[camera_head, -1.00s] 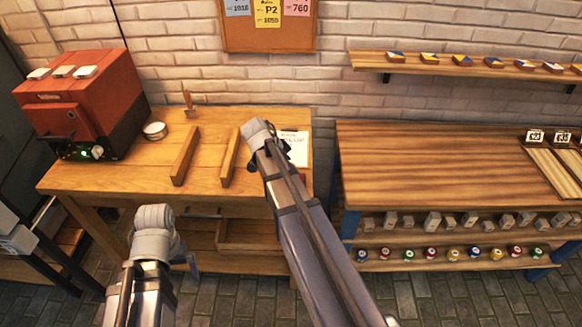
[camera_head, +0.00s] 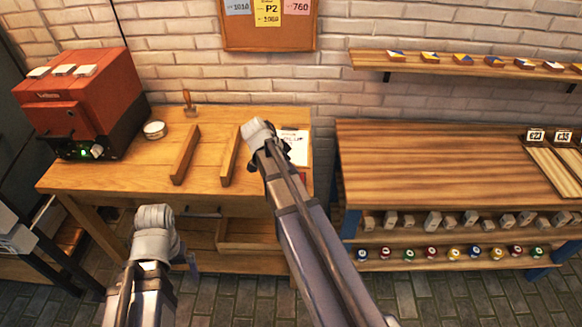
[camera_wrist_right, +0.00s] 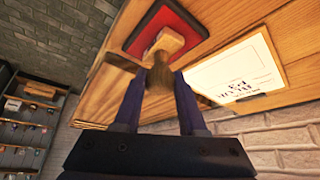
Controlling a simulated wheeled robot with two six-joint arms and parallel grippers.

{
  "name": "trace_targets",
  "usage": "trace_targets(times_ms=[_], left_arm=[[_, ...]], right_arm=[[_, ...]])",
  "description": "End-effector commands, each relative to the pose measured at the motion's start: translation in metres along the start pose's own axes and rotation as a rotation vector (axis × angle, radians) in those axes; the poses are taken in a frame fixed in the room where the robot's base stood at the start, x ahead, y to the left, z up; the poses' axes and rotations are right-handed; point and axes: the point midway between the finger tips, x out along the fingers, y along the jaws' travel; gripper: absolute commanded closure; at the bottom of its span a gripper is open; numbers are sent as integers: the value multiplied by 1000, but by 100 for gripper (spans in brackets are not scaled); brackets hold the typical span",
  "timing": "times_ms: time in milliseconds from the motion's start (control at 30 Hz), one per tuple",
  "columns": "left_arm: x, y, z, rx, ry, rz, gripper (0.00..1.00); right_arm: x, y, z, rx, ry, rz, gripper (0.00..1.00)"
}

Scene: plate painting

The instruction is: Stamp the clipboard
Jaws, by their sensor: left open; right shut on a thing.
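The clipboard (camera_head: 297,147) with its white printed sheet lies at the right end of the wooden workbench, partly behind my right arm. It also shows in the right wrist view (camera_wrist_right: 240,76). My right gripper (camera_wrist_right: 160,78) is shut on a wooden-handled stamp (camera_wrist_right: 166,42). The stamp is at the red ink pad (camera_wrist_right: 187,27), beside the clipboard; I cannot tell whether they touch. A bit of the red pad (camera_head: 303,178) shows past my arm in the head view. My left gripper (camera_head: 191,262) is open and low in front of the bench, mostly hidden by its wrist.
A red oven-like machine (camera_head: 85,100) stands at the bench's left. A round tin (camera_head: 154,130), a wooden-handled tool (camera_head: 189,103) and two wooden bars (camera_head: 185,155) are on the bench. A table (camera_head: 420,160) with a clear left part stands to the right.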

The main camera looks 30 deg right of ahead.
Motion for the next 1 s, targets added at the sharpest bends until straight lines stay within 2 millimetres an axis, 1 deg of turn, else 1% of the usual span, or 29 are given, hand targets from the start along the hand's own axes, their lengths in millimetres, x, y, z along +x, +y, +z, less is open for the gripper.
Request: trace_targets(times_ms=[567, 1000], left_arm=[[-2, 0, 0, 0, 0, 0, 0], [-34, -3, 2, 0, 0, 0, 0]], right_arm=[[-2, 1, 0, 0, -5, 2, 95], [-30, 0, -17, 0, -2, 1, 95]])
